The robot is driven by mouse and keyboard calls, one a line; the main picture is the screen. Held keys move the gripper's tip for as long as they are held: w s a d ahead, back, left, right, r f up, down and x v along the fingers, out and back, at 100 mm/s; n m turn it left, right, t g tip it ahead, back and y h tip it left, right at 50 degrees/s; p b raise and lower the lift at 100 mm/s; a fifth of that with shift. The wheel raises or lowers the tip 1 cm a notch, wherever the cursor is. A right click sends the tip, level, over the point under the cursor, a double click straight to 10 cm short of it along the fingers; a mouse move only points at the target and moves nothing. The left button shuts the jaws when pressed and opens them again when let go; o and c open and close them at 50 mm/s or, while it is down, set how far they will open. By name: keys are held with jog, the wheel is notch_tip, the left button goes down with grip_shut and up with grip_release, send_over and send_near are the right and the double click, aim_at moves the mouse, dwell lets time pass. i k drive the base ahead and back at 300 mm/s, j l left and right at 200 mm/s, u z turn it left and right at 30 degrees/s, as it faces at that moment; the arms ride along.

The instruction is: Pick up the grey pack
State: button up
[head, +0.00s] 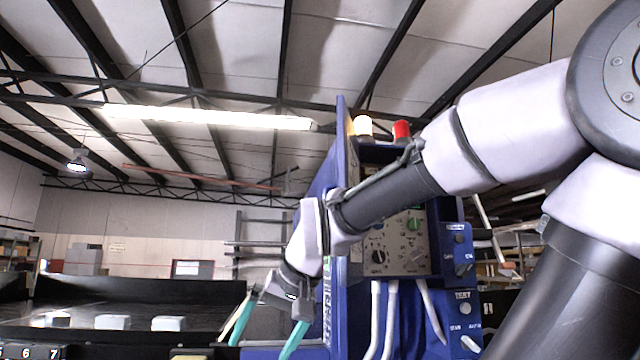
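My gripper (262,350) hangs low, left of the blue machine, with its two teal fingers spread apart and pointing down. No object shows between the fingers; the lower ends come near the bottom edge of the picture. Two small pale grey blocks stand on the dark conveyor at the left: one block (112,322) and, right of it, a second block (168,323). Both are left of my gripper and apart from it. I cannot tell whether either is the grey pack. The area below my gripper is cut off.
The blue detector machine (342,230) with knobs, white hoses and an amber and a red lamp (401,130) stands right beside my gripper. A black conveyor wall (140,289) runs behind the blocks. A yellowish thing (191,357) is mostly cut off at the bottom.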

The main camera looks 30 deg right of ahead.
aim_at(166, 323)
jog(key=i, duration=1.75)
